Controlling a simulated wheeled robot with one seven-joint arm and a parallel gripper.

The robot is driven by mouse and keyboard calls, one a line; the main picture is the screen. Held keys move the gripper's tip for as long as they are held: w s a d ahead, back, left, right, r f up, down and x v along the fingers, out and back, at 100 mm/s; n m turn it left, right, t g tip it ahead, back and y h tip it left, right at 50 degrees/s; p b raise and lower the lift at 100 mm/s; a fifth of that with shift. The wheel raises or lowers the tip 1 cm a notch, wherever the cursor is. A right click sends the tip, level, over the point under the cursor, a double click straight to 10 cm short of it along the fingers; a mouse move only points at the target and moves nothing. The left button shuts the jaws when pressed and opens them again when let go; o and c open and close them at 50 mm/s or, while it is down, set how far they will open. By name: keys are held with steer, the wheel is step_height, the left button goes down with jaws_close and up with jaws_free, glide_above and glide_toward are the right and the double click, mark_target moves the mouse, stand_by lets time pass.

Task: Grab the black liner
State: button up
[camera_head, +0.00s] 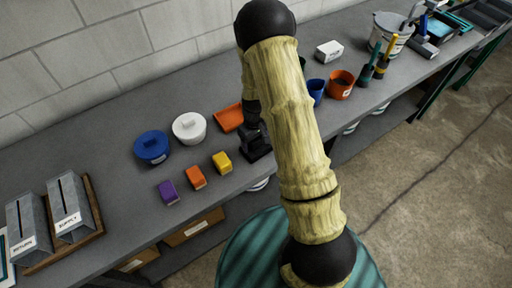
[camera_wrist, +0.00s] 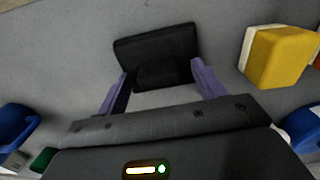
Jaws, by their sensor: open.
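A black piece that I take to be the black liner (camera_wrist: 158,47) lies on the grey bench top in the wrist view. It has a broad dark slab and a smaller block on the near side. My gripper (camera_wrist: 160,72) is open, with its two purple fingers apart on either side of the smaller block. I cannot tell whether the fingers touch it. In the head view, my dark gripper (camera_head: 252,132) is low over the bench beside the yellow block, and my arm partly hides this spot.
A yellow block (camera_head: 222,162), orange block (camera_head: 196,177) and purple block (camera_head: 167,192) stand left of my gripper. A blue cup (camera_head: 316,91) and orange cup (camera_head: 341,86) stand right.

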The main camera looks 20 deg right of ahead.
steer(key=c, duration=1.1)
steer(key=shift+r, duration=0.1)
step_height(320, 180, up, 10)
steer(key=shift+f+b, duration=0.1)
steer(key=shift+b, duration=1)
